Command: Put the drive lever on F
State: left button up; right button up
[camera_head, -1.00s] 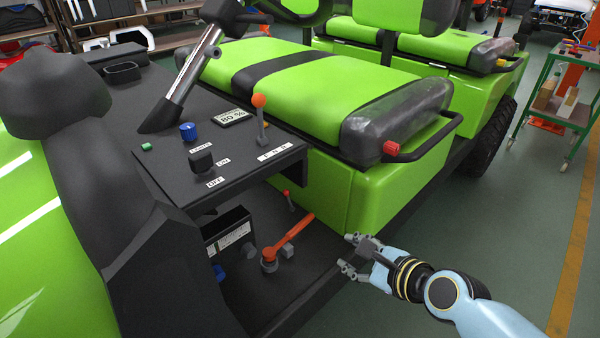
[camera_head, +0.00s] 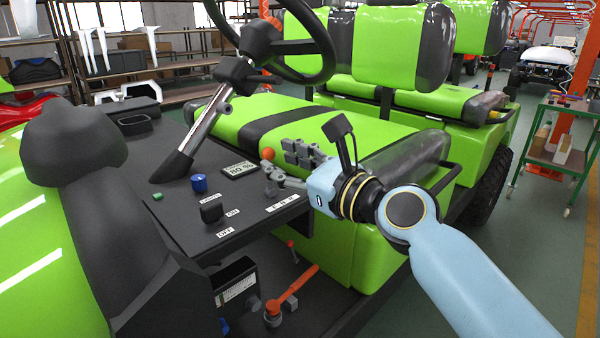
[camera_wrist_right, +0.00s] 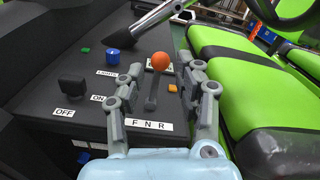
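The drive lever (camera_head: 267,154) has an orange ball knob and a dark stem. It stands on the black dash panel behind the white F N R label (camera_head: 283,203). In the right wrist view the lever (camera_wrist_right: 160,60) rises behind the N of the label (camera_wrist_right: 150,126); its exact slot position is hard to tell. My right gripper (camera_head: 284,168) is at the lever, coming from the seat side. In the right wrist view its fingers (camera_wrist_right: 165,78) are open, one on each side of the lever, with visible gaps. My left gripper is not in view.
The panel also carries a blue LIGHTS knob (camera_head: 199,183), a black ON/OFF switch (camera_head: 211,209) and a display (camera_head: 240,169). The steering wheel (camera_head: 290,40) is above and behind. The green seat (camera_head: 240,120) lies beside my gripper. An orange-handled lever (camera_head: 290,293) is below.

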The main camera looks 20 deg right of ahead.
jog(key=b+x, duration=0.1)
jog(key=x, duration=0.1)
jog(key=shift+w+a+f, duration=0.1)
jog(key=shift+w+f, duration=0.05)
jog(key=shift+w, duration=0.3)
jog(key=shift+c, duration=0.8)
jog(key=c, duration=0.5)
jog(key=shift+c, duration=0.2)
